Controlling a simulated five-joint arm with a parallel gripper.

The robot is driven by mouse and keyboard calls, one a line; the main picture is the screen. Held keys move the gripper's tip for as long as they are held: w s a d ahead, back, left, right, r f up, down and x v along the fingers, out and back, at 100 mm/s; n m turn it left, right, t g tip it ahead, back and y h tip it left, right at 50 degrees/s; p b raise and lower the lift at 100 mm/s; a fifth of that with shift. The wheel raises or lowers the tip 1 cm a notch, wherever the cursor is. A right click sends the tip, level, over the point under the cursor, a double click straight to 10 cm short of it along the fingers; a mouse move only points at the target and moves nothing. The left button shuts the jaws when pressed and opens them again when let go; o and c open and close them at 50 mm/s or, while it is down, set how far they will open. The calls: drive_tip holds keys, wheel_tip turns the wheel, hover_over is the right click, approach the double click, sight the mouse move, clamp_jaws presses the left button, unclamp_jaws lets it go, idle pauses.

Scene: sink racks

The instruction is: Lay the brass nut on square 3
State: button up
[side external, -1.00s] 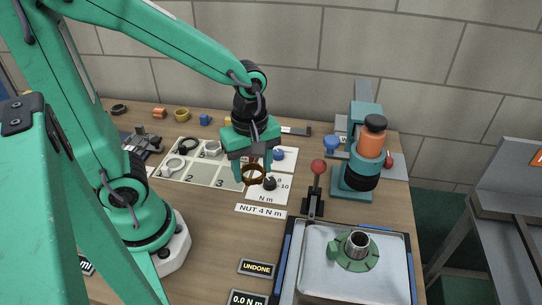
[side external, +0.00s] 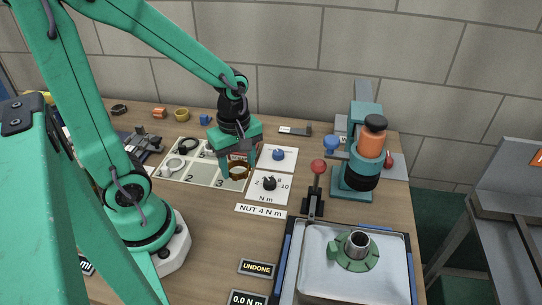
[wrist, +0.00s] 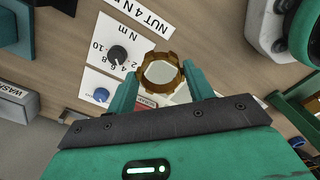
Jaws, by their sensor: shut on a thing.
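The brass nut (side external: 238,177) is a wide brown-gold ring in my gripper (side external: 240,168). In the wrist view the nut (wrist: 160,56) sits between the two teal fingers, which are shut on its sides. Square 3 (side external: 219,183) is the front right square of the pale numbered board. In the side view the nut overlaps the back right part of square 3. I cannot tell whether it touches the board. My gripper hides part of the board's back right area.
Grey and dark rings (side external: 174,164) lie on other squares. Beside the board are cards with a black knob (side external: 269,184) and a blue knob (side external: 278,155). A red-topped lever (side external: 318,168), a teal-and-orange device (side external: 371,140) and a metal tray (side external: 310,260) stand to the right.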

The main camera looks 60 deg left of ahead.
drive_tip(key=a+f, duration=0.1)
drive_tip(key=a, duration=0.1)
drive_tip(key=w+a+f, duration=0.1)
drive_tip(key=a+f, duration=0.1)
drive_tip(key=a, duration=0.1)
drive_tip(key=a+f, duration=0.1)
drive_tip(key=a, duration=0.1)
drive_tip(key=shift+w+a+f, duration=0.2)
drive_tip(key=shift+a+f, duration=0.15)
drive_tip(key=shift+a, duration=0.05)
drive_tip(key=shift+f, duration=0.1)
drive_tip(key=shift+f, duration=1.95)
drive_tip(key=shift+f, duration=0.1)
drive_tip(key=o, duration=1)
drive_tip(key=shift+r, duration=6.15)
